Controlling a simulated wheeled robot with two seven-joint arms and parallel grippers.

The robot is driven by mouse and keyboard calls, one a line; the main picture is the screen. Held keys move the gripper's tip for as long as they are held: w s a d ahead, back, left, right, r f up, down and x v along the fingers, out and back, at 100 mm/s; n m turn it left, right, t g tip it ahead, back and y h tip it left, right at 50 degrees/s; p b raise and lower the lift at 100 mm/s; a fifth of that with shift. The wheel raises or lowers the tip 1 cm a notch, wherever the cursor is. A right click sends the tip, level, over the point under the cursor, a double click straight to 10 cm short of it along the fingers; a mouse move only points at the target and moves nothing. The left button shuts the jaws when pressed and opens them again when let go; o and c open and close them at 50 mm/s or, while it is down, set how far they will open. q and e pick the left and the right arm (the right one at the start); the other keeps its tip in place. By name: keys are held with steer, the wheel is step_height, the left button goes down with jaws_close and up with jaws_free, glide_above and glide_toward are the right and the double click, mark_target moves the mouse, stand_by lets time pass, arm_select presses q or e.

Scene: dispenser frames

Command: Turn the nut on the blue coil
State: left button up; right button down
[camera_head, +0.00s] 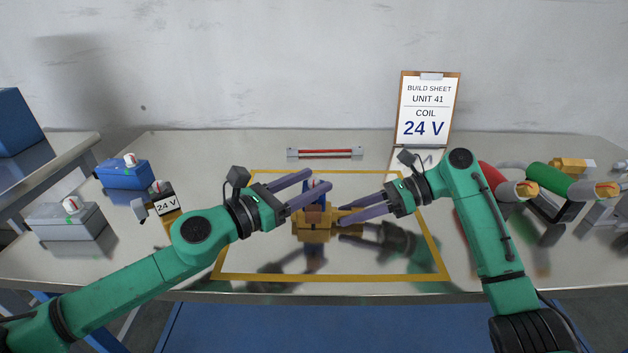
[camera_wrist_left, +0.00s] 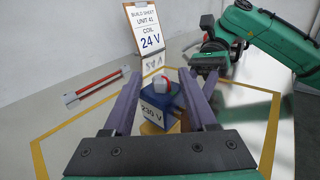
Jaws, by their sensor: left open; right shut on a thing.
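The blue coil (camera_wrist_left: 178,104) has a white front label reading 230 V. It stands on a brass-coloured valve body (camera_head: 312,236) inside the yellow outline. A pale nut (camera_wrist_left: 159,85) with a red mark sits on the coil's top. My left gripper (camera_head: 319,180) is open, its two fingers on either side of the coil's top; whether they touch the nut I cannot tell. In the head view these fingers partly hide the coil and nut. My right gripper (camera_head: 341,216) is shut on the right side of the valve body.
A build sheet (camera_head: 425,112) reading COIL 24 V stands behind. A red-and-grey bar (camera_head: 325,153) lies at the back. Red and green cylinders (camera_head: 552,178) lie right.

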arm_select(q)
steer(key=shift+w+d, duration=0.45)
steer(key=shift+d, duration=0.05)
jaws_close()
